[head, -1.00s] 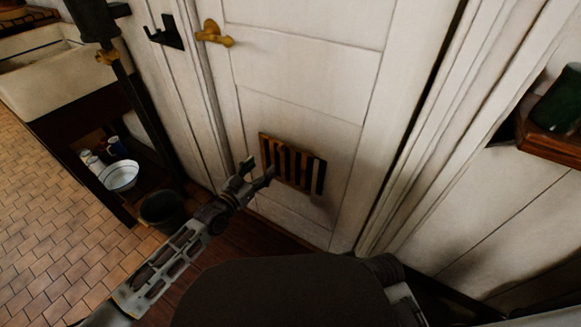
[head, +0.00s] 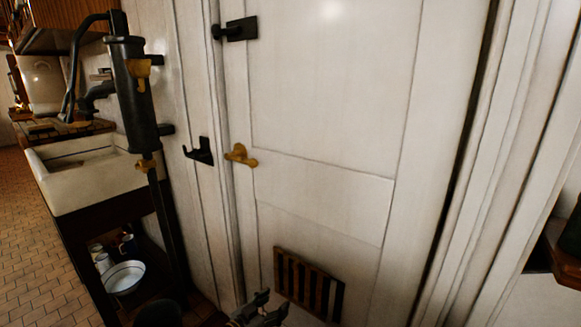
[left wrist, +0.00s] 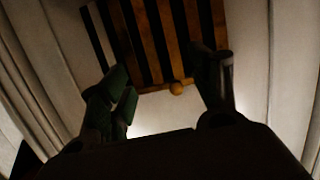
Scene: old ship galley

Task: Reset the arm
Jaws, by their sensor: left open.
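My left gripper (head: 264,304) shows at the bottom edge of the head view, in front of the lower part of a white panelled door (head: 320,115). In the left wrist view its two dark fingers (left wrist: 160,95) stand apart with nothing between them. Beyond them is the slatted wooden vent (left wrist: 160,40) of the door, which also shows in the head view (head: 309,283). The gap between fingers and vent is hard to judge. My right gripper is in neither view.
A brass handle (head: 240,155) and a black latch (head: 235,29) sit on the door. A black hook (head: 199,151) is on the wall to its left. A black pump (head: 132,85) stands by a white sink (head: 85,185), with a white bowl (head: 124,277) below. Tiled floor (head: 30,240) lies open at left.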

